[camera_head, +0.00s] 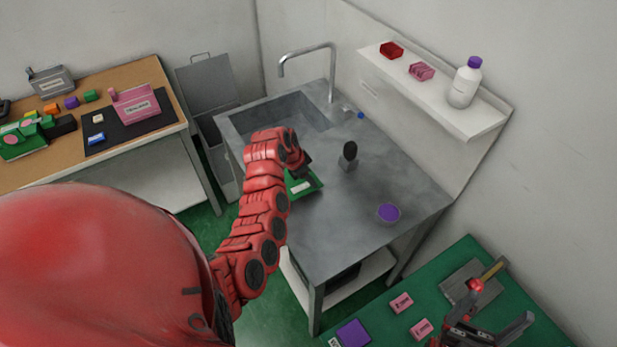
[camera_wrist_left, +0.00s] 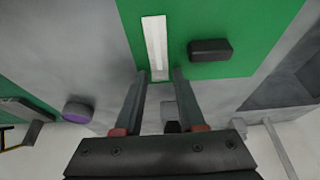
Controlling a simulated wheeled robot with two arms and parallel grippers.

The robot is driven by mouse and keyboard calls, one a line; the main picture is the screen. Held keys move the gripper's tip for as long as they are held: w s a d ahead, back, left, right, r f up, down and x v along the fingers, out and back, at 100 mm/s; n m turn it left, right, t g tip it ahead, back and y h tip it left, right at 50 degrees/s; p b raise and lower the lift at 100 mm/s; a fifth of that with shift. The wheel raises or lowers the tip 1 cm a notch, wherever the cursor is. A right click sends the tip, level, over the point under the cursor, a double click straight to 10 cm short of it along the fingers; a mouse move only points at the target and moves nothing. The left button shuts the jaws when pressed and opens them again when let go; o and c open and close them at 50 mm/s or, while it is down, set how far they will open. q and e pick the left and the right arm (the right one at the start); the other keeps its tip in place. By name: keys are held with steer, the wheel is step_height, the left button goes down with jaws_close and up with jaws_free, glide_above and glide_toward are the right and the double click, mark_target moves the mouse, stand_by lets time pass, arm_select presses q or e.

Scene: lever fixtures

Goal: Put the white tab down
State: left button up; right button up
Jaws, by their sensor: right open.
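The white tab cannot be told apart with certainty. In the left wrist view a long white strip (camera_wrist_left: 155,45) lies on a green plate (camera_wrist_left: 240,22), its near end between my left fingertips. The green plate also shows in the head view on the grey counter (camera_head: 316,184), partly hidden by my left arm. My left gripper (camera_wrist_left: 159,78) is open, its fingers on either side of the strip's near end with gaps showing. In the head view its tips are mostly hidden. My right gripper (camera_head: 490,325) is open, at the lower right over the green table (camera_head: 385,315).
A dark block (camera_wrist_left: 210,50) sits on the green plate beside the strip. On the counter (camera_head: 350,225) stand a dark round-topped fixture (camera_head: 349,155) and a purple disc (camera_head: 388,213). A grey plate with a lever (camera_head: 471,287) is near my right gripper. A shelf (camera_head: 430,90) holds a bottle.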

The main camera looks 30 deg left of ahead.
arm_select(q)
steer(key=shift+o, duration=0.9)
